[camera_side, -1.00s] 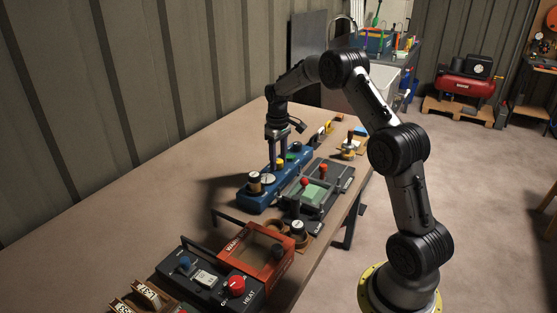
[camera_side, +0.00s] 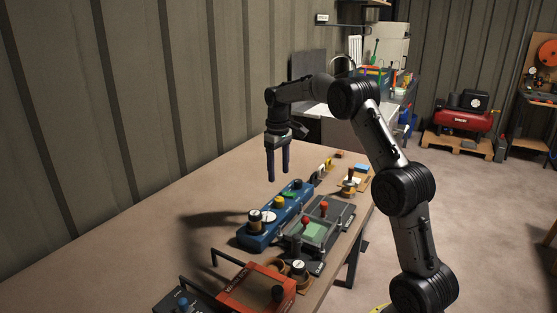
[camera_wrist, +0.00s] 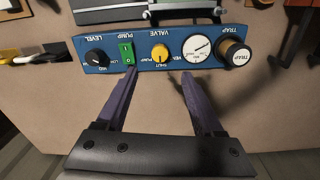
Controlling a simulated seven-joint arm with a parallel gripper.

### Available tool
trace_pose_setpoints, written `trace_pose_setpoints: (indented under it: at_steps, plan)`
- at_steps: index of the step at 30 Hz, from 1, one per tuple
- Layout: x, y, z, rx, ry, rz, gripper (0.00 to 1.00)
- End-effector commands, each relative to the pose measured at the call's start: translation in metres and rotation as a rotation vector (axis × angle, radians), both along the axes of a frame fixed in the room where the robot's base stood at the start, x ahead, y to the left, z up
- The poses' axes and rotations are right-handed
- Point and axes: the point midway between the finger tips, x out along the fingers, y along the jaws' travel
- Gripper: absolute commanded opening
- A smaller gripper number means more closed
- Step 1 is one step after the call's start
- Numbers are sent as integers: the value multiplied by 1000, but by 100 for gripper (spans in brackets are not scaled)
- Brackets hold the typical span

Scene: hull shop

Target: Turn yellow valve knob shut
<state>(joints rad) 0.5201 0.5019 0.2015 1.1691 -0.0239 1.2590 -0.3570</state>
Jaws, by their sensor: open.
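The yellow knob (camera_side: 279,202) also shows in the side view on the blue panel (camera_side: 253,239). My gripper (camera_side: 278,178) is open and empty, with its fingers pointing down above the panel. In the wrist view my gripper's fingertips (camera_wrist: 158,72) are wide apart, on either side of the knob's position and short of it.
A grey box with red-topped levers (camera_side: 318,229) stands beside the panel. A red-framed box (camera_side: 250,290) is nearer the camera. The wall side of the table is clear.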

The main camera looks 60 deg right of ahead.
Motion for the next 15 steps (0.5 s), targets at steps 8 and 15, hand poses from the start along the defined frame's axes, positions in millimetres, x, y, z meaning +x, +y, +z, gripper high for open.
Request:
trace_pose_setpoints:
  at_steps: [8,15]
  plan:
    - [0,1,33,0,-1,1,69]
    - [0,1,36,0,1,1,69]
